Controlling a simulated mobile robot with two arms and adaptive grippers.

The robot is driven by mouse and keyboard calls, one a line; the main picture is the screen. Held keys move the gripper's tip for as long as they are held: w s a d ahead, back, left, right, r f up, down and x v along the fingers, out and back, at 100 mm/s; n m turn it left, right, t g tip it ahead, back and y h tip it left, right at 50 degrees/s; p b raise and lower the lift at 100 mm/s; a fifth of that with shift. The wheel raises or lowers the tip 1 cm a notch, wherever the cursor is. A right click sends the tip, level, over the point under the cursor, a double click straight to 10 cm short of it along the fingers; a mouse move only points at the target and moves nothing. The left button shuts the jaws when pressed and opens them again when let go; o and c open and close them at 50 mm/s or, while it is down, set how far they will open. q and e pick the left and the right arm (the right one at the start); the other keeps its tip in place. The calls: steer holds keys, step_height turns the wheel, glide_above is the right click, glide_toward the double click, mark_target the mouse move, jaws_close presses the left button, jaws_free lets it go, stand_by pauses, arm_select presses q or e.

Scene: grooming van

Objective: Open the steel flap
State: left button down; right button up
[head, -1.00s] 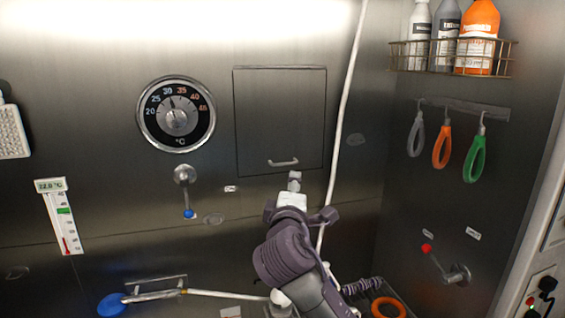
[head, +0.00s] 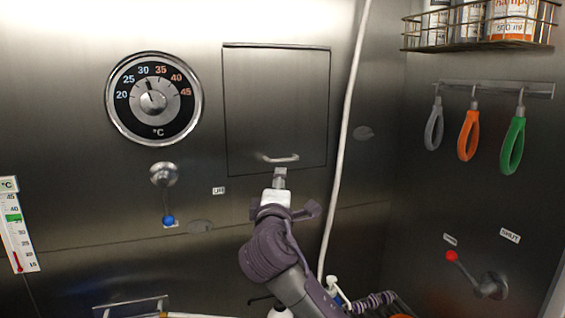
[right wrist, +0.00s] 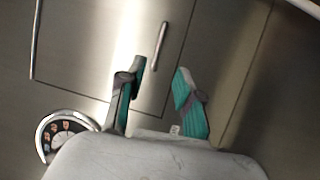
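The steel flap (head: 275,105) is a square panel in the back wall, and it lies flat and closed in its frame. Its small bar handle (head: 280,158) is near the lower edge. My right gripper (head: 280,176) is just below the handle in the head view. In the right wrist view the gripper (right wrist: 158,88) has its two teal-padded fingers apart with nothing between them. The handle (right wrist: 159,46) shows there beyond the fingertips, and the flap (right wrist: 95,45) lies behind. My left gripper is not in view.
A round temperature dial (head: 153,100) is left of the flap, above a blue-tipped lever (head: 167,200). A white hose (head: 345,120) runs down just right of the flap. Coloured loops (head: 468,135) and a red-knobbed lever (head: 475,272) are on the right wall.

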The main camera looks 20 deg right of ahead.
mark_target(284, 160)
steer(key=p+x, duration=0.1)
steer(key=x, duration=0.4)
steer(key=p+x, duration=0.2)
steer(key=x, duration=0.4)
steer(key=shift+s+d+r, duration=0.1)
steer(key=shift+r, duration=0.15)
steer(key=shift+w, duration=0.25)
jaws_close()
